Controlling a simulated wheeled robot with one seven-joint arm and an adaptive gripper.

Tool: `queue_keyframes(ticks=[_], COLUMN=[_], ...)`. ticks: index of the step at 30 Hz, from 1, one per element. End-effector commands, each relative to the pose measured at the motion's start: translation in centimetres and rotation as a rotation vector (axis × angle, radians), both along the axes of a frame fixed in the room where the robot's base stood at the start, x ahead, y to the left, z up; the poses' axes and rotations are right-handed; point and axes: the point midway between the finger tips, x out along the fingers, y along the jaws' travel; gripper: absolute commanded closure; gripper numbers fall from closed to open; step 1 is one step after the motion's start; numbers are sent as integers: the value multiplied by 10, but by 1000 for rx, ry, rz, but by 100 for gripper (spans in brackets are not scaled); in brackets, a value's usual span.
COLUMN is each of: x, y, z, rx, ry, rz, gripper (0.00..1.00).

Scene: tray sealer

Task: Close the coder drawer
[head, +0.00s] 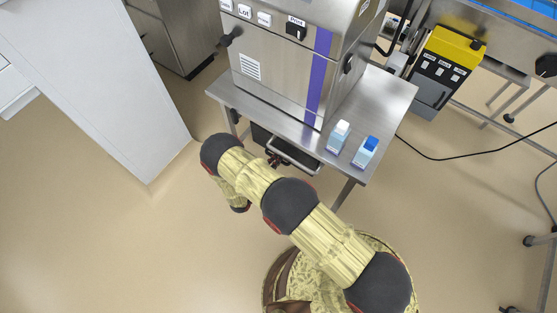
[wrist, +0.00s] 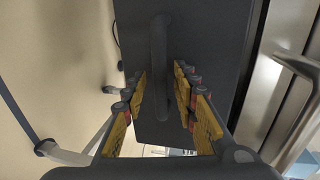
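The coder drawer appears to be the dark unit under the front edge of the steel table. In the head view its light-edged part (head: 296,158) sticks out below the tabletop, beside my gripper (head: 274,159). How far it stands open is hard to tell. In the wrist view a dark flat front (wrist: 215,55) with a dark bar handle (wrist: 160,45) fills the middle. My gripper (wrist: 160,82) is open, with yellow-padded fingers on either side of the handle's line. A gap shows between each finger and the bar. Whether the fingertips reach past the bar is unclear.
The steel sealer (head: 290,60) stands on the steel table (head: 385,105), with two small blue-and-white cartons (head: 340,135) (head: 366,151) at the table's right front. A white cabinet (head: 95,70) is at left. A steel handle (wrist: 298,66) is at right in the wrist view. The floor in front is open.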

Motion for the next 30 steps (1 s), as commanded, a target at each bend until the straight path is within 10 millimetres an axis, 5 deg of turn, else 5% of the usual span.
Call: queue_keyframes(ticks=[6,21,30], x=[0,0,0], y=[0,-1,-1], z=[0,0,0], rx=[0,0,0], ry=[0,0,0], rz=[0,-1,-1], gripper=[71,100,100])
